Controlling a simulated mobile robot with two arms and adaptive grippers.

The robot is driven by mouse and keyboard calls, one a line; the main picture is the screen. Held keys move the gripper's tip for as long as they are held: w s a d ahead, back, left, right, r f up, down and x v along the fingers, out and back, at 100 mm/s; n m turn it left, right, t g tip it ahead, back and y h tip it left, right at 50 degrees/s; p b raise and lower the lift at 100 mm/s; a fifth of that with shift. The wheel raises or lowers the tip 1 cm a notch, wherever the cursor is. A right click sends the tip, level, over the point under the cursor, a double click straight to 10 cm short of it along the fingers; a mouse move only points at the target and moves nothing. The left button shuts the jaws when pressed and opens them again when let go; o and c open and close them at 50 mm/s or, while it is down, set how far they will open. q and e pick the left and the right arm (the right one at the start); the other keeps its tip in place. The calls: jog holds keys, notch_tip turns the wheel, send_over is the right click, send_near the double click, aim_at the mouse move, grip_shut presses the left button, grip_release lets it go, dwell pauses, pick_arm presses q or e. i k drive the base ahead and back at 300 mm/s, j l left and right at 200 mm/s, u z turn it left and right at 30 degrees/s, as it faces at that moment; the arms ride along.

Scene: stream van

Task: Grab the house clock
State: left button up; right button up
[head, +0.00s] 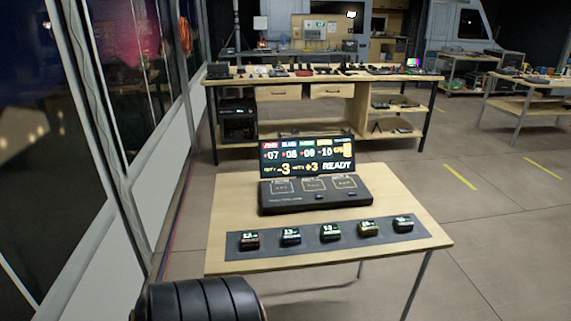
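A small wooden table (418,258) stands in front of me. On it a black console (315,193) has a raised screen (306,158) with coloured labels, numbers and the word READY. In front of the console a dark grey strip (268,241) bears a row of several small dark blocks with lit faces, among them a left one (249,240), a middle one (330,232) and a right one (402,223). Their writing is too small to read, so I cannot tell which thing is the house clock. Neither gripper is in view.
A long wooden workbench (336,93) with many small items stands behind the table. More benches (530,100) are at the right. A glass-panelled wall (125,130) runs along the left, close to the table. The floor right of the table (500,215) is clear, with yellow marks.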

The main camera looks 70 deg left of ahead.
aim_at(401, 224)
jog(key=u, duration=1.75)
